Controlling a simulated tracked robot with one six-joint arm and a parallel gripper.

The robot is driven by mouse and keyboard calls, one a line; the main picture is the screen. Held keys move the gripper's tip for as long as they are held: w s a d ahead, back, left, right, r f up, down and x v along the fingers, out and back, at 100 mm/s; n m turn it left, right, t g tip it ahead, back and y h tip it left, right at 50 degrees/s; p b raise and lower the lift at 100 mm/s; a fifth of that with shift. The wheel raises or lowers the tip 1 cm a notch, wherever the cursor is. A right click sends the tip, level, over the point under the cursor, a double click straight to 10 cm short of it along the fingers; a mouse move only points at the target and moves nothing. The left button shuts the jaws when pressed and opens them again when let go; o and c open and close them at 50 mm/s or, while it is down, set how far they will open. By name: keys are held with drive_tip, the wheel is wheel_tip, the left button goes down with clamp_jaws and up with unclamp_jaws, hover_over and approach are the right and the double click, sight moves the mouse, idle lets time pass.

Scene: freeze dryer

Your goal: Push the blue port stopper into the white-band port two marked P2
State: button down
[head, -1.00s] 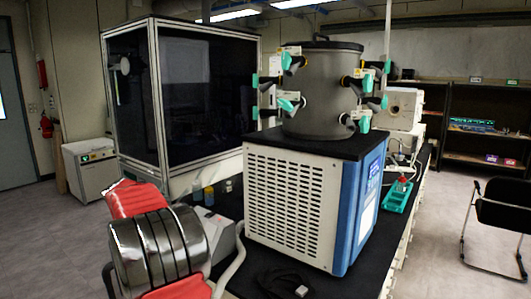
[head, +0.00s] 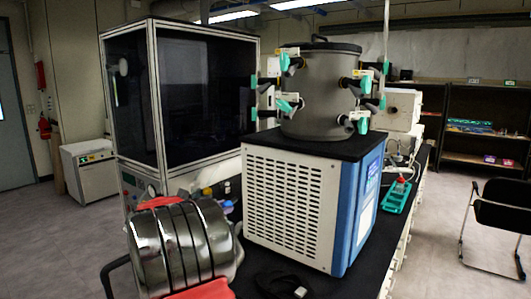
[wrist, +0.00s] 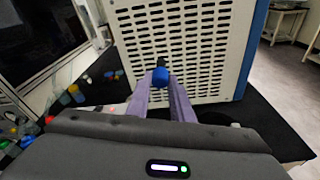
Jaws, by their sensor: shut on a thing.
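The blue port stopper (wrist: 161,76) is held between the purple fingertips of my gripper (wrist: 161,84) in the wrist view. The gripper is shut on it, in front of the vented white side panel of the freeze dryer (wrist: 183,40). In the head view the freeze dryer (head: 290,200) carries a grey drum chamber (head: 322,95) with several side ports and teal-handled valves (head: 288,103). The markings and band colours are too small to tell which port is P2.
A large glass-fronted cabinet (head: 205,95) stands left of the freeze dryer. A green tray (head: 397,198) lies on the black bench to its right. Small bottles (wrist: 75,92) stand left of my gripper.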

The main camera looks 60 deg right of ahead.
drive_tip(key=s+d+r+h, duration=0.3)
drive_tip(key=s+d+r, duration=0.2)
drive_tip(key=r, duration=0.3)
drive_tip(key=s+d+r+n+t+h, duration=0.1)
drive_tip(key=s+d+r+h, duration=0.2)
drive_tip(key=s+d+r, duration=0.2)
drive_tip(key=d+r, duration=0.3)
drive_tip(key=r, duration=0.1)
drive_tip(key=shift+d+r+n, duration=0.25)
drive_tip(key=shift+d+n, duration=0.05)
drive_tip(key=shift+s+d+r, duration=0.1)
drive_tip(key=shift+d, duration=0.05)
approach(287, 119)
drive_tip(key=shift+d+f, duration=0.6)
drive_tip(key=shift+d, duration=0.3)
drive_tip(key=shift+a+r, duration=0.1)
drive_tip(key=shift+s+d+r, duration=0.15)
drive_tip(key=shift+d+r, duration=1.05)
drive_tip(key=shift+d, duration=0.05)
idle(2.3)
drive_tip(key=c, duration=1.5)
unclamp_jaws()
